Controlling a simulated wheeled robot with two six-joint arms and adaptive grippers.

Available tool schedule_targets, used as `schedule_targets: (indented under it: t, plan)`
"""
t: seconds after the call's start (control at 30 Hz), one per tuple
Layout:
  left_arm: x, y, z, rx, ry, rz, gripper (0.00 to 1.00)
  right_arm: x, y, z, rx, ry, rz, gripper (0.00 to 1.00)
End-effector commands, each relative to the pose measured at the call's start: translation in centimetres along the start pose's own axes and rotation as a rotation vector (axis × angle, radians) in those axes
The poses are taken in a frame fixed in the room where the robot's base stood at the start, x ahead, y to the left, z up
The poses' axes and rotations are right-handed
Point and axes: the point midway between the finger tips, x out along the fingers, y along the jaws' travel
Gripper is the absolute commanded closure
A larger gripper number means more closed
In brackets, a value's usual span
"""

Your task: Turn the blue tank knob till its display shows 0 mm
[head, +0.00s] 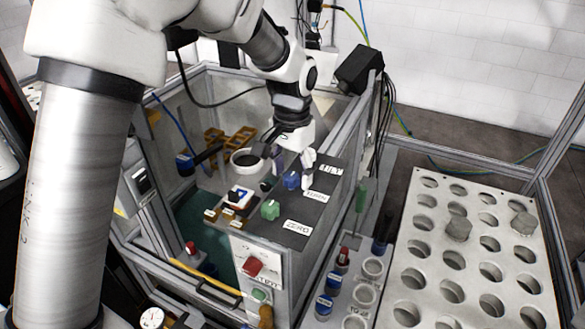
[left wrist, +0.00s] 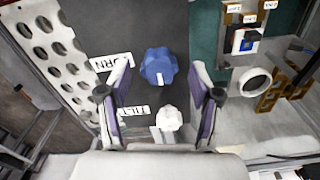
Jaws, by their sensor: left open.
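The blue knob (head: 291,181) sits on the dark panel near the TURN label (head: 316,196). In the left wrist view the lobed blue knob (left wrist: 158,66), with a white mark on it, shows in the gap between the fingertips. My left gripper (head: 293,165) is open above it, one finger on each side; I cannot tell whether either finger touches it. No mm reading is legible. My right gripper is out of view.
A green knob (head: 270,209) stands near the ZERO label (head: 297,227). A white knob (left wrist: 169,118) sits by the TILT label (left wrist: 134,111), close to the gripper. A red knob (head: 252,266) is on the front box. A perforated rack (head: 470,262) stands at right. Frame bars surround the panel.

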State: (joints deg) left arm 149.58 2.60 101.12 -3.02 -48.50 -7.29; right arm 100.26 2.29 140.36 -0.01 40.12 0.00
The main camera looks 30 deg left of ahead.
Motion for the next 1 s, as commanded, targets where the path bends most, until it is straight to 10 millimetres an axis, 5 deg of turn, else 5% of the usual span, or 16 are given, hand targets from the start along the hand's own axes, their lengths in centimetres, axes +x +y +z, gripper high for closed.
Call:
schedule_targets:
  t: [0.13,0.3,1.0]
  plan:
    - [0.0,0.0,0.0,0.0,0.001,0.0,0.36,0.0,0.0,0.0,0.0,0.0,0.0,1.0]
    - [0.0,0.0,0.0,0.0,0.0,0.0,0.95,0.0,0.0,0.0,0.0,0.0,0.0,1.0]
    - [-0.3,0.0,0.0,0.19,-0.002,0.001,0.95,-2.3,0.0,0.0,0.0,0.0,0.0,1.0]
